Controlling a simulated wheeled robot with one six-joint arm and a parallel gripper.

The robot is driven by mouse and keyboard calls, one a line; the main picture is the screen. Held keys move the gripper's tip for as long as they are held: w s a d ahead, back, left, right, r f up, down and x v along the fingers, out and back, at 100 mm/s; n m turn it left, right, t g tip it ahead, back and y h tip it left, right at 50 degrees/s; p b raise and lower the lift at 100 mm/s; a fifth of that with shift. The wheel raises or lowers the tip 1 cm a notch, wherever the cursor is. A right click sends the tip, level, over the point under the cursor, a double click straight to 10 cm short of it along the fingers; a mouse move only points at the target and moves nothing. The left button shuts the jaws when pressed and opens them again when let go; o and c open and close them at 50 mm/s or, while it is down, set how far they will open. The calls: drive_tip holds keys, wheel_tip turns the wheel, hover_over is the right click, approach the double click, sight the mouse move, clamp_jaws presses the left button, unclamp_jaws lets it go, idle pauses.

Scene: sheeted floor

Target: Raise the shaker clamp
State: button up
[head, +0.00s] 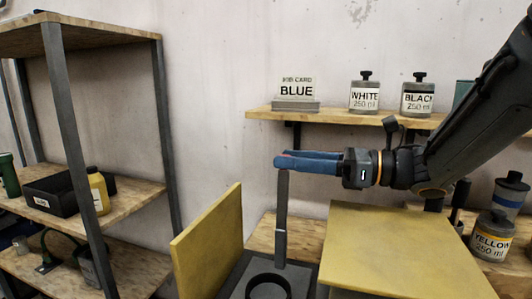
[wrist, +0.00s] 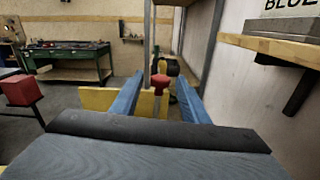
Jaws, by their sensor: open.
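The shaker (head: 240,275) stands at the bottom middle of the head view, with a dark ring (head: 268,281) on its grey base and yellow panels on both sides. A grey upright bar (head: 281,205) rises behind the ring, apparently part of the clamp. My gripper (head: 284,161) is level at the bar's top, its blue fingers pointing left. In the wrist view a red knob (wrist: 160,82) shows between the two spread fingers of my gripper (wrist: 160,88). The fingers are open, with a gap on each side of the knob. The clamp's lower part is hidden in the wrist view.
A wall shelf (head: 340,116) behind holds a BLUE job card (head: 296,92) and WHITE (head: 364,95) and BLACK (head: 418,97) jars. A YELLOW jar (head: 492,237) stands at right. A shelving rack (head: 75,150) stands left, holding a black bin and yellow bottle (head: 98,190).

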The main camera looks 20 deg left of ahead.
drive_tip(key=a+p, duration=0.2)
drive_tip(key=a, duration=0.4)
drive_tip(key=shift+s+a+r, duration=0.15)
drive_tip(key=shift+s+r, duration=0.05)
drive_tip(key=shift+s, duration=0.1)
clamp_jaws()
